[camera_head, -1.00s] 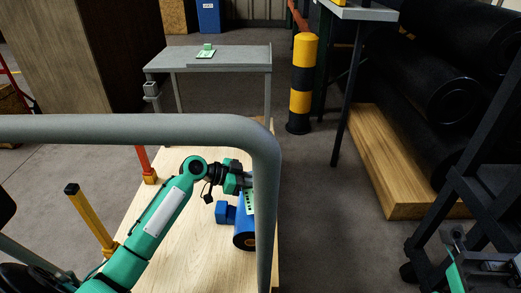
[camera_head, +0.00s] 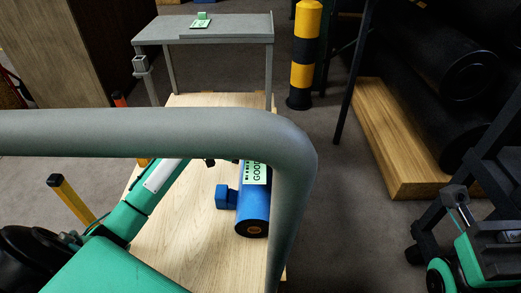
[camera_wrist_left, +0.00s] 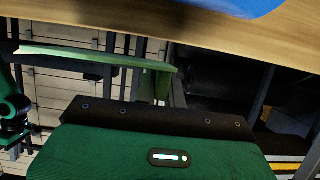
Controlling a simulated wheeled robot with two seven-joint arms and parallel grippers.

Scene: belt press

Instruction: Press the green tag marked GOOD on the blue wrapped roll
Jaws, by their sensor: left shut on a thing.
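The blue wrapped roll (camera_head: 253,212) lies on the pale wooden table, its brown core end facing me. The green-and-white tag (camera_head: 257,173) with GOOD readable shows at its far part, partly behind the grey bar. My left gripper (camera_wrist_left: 155,86) is shut on the tag; in the left wrist view the tag (camera_wrist_left: 95,58) is a thin green plate seen edge-on. The roll's edge (camera_wrist_left: 238,5) shows at the top there. Contact between tag and roll cannot be told.
The grey bar (camera_head: 130,132) crosses in front of the wooden table (camera_head: 185,240). A blue block (camera_head: 222,197) sits against the roll's left side. A grey table (camera_head: 215,28) with another green tag (camera_head: 201,20) stands behind. A yellow-black post (camera_head: 304,60) and black rolls (camera_head: 465,75) are right.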

